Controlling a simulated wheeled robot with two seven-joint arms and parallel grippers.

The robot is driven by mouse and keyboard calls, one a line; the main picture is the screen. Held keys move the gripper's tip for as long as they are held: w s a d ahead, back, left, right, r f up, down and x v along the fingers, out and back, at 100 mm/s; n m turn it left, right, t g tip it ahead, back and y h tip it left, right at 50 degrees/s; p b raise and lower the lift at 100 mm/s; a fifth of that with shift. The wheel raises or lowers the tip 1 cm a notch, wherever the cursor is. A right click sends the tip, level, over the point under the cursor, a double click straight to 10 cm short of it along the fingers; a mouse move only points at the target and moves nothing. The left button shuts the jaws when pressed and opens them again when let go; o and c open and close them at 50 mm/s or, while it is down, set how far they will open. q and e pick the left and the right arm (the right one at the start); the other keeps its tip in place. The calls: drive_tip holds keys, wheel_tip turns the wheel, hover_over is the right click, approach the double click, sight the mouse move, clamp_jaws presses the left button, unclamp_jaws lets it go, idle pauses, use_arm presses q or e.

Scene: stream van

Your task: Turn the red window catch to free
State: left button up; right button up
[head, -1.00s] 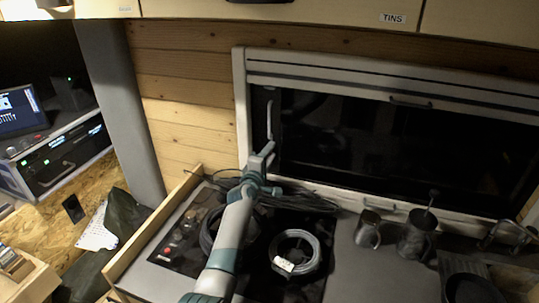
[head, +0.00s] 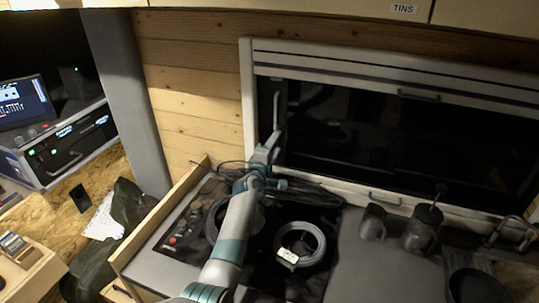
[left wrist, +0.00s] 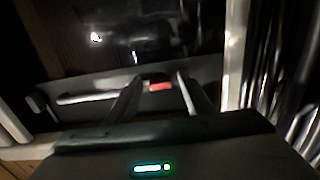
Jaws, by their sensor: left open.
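The red catch (left wrist: 160,86) shows in the left wrist view as a small red piece between my left fingertips. A pale grey bar (left wrist: 88,97) lies in line with it to the left. In the head view this bar (head: 276,110) stands upright at the left side of the dark window (head: 390,145). My left gripper (head: 270,148) is at the bar's lower end, and its hand hides the red piece there. In the left wrist view my left gripper (left wrist: 157,88) is open, one finger on each side of the red piece. I cannot tell whether they touch. My right gripper is not in view.
Below the window, a hob area holds coiled cables (head: 300,245). A metal mug (head: 372,223), a larger pot (head: 422,230) and a tap (head: 515,230) stand to the right. A wooden edge board (head: 160,225) borders the counter's left side.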

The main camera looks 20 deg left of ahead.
use_arm(q)
drive_tip(key=shift+s, duration=0.15)
drive_tip(key=shift+s+f, duration=0.1)
drive_tip(key=shift+s, duration=0.85)
drive_tip(key=shift+s+a+b, duration=0.15)
drive_tip(key=shift+s+b, duration=0.8)
drive_tip(key=shift+s, duration=2.85)
drive_tip(key=shift+s+a+b, duration=0.15)
drive_tip(key=shift+s+b, duration=0.75)
drive_tip(key=shift+s, duration=2.85)
